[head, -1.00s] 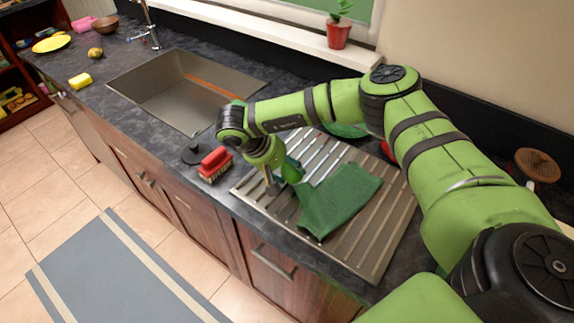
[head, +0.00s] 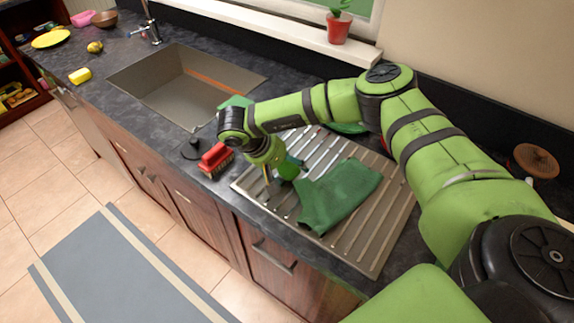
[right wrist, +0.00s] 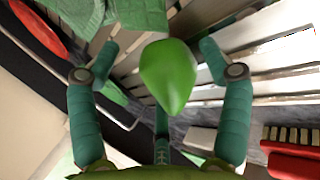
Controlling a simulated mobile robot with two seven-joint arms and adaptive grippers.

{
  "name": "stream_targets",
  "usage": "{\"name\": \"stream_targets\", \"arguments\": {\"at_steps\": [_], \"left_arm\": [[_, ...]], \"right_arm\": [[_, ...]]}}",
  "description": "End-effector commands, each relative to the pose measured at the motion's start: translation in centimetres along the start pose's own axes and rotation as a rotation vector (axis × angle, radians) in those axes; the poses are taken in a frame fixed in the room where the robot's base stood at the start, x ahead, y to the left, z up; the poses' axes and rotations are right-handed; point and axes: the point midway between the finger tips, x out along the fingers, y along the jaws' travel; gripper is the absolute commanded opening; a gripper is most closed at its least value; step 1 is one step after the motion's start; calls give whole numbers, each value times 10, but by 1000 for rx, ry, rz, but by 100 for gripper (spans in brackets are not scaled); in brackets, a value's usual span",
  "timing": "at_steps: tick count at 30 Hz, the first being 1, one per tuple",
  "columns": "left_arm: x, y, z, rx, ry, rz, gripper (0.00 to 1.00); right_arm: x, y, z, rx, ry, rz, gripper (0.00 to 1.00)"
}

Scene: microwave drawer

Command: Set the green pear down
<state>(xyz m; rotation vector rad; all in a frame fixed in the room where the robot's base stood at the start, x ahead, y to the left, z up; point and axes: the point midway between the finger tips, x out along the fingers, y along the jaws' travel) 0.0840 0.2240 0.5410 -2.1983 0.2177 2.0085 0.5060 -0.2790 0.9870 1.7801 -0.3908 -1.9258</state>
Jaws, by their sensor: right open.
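The green pear (right wrist: 168,75) shows in the right wrist view between the two teal fingers of my right gripper (right wrist: 158,47). The fingers are spread, with a gap on each side of the pear. In the head view my right gripper (head: 281,174) points down low over the ribbed metal drainer (head: 372,238), and the pear is hard to tell from the green gripper there. The pear appears to rest on the drainer, though its contact is hidden. My left gripper is not in view.
A green cloth (head: 338,194) lies on the drainer beside my right gripper. A red brush (head: 215,158) stands on the counter at the drainer's left edge. The empty-looking sink (head: 180,85) is behind left. A potted plant (head: 339,27) stands on the windowsill.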

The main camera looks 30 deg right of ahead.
Motion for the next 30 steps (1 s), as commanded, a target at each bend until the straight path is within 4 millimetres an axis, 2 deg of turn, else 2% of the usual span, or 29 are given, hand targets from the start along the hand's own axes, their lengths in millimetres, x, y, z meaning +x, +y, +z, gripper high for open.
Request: {"name": "stream_targets", "arguments": {"at_steps": [5,12,18,23,30], "left_arm": [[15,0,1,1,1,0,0],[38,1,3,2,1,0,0],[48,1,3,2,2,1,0],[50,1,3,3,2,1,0],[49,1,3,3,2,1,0]], "right_arm": [[-25,-2,-2,-1,7,-1,79],[-78,-2,-2,0,7,0,79],[-109,-1,-1,0,4,0,79],[-120,0,0,0,1,0,79],[-121,0,0,0,1,0,79]]}}
